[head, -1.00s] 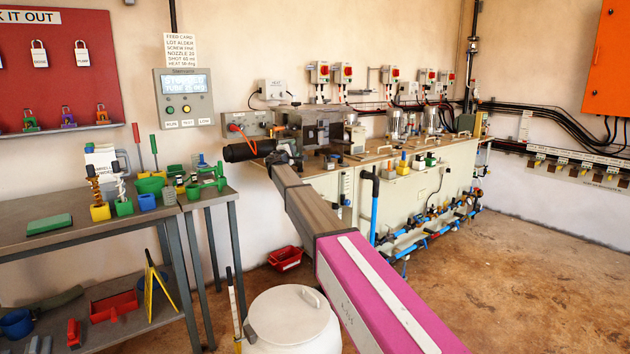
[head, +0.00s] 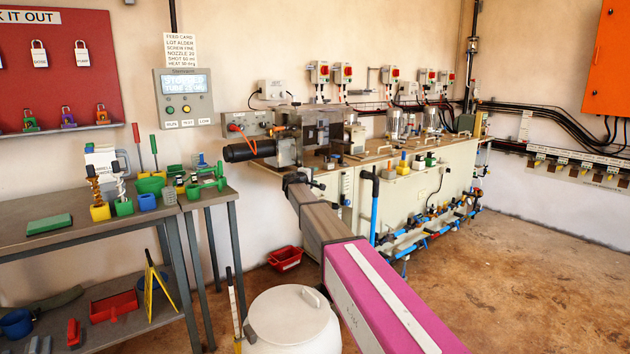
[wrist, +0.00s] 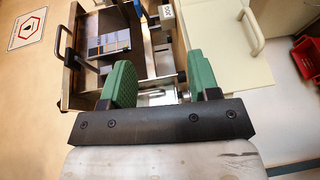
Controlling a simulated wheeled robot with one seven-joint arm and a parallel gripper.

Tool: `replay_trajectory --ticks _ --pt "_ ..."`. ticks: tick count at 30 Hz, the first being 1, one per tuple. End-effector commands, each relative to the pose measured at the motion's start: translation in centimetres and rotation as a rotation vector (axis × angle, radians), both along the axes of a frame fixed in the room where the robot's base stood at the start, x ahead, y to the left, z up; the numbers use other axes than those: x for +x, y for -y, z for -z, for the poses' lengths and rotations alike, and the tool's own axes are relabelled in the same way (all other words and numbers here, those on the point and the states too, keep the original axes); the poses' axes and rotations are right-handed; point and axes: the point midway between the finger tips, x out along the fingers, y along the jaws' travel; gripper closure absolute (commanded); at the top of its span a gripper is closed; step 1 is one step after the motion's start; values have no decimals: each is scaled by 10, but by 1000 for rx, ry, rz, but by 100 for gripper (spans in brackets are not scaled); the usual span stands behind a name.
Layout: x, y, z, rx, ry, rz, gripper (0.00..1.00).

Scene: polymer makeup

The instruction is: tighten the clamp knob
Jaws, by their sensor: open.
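My gripper (wrist: 160,88) is open in the wrist view, with two green pads spread apart. Below and beyond the gap between them is a metal bar or cylinder (wrist: 155,97) on the machine, with a small dark part (wrist: 181,75) near the right pad. I cannot tell for sure which part is the clamp knob, and nothing is visibly held. In the head view my gripper (head: 299,182) is small, in front of and just below the machine's metal clamp block (head: 290,148). A black cylinder (head: 245,150) sticks out to the left of that block.
In the wrist view a handle (wrist: 66,45) stands to the left and another (wrist: 250,30) to the right. In the head view the green-and-yellow tool bench (head: 90,235) is at left and a white lidded drum (head: 290,318) stands at the front. Floor at right is clear.

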Motion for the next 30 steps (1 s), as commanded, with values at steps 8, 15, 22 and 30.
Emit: replay_trajectory --ticks 8,15,22,30 --pt "-9 8 10 29 -13 15 44" --pt "-9 8 10 30 -14 16 44" --pt "9 -8 -7 15 -9 10 44" --pt "70 -82 -90 -55 7 -9 44"
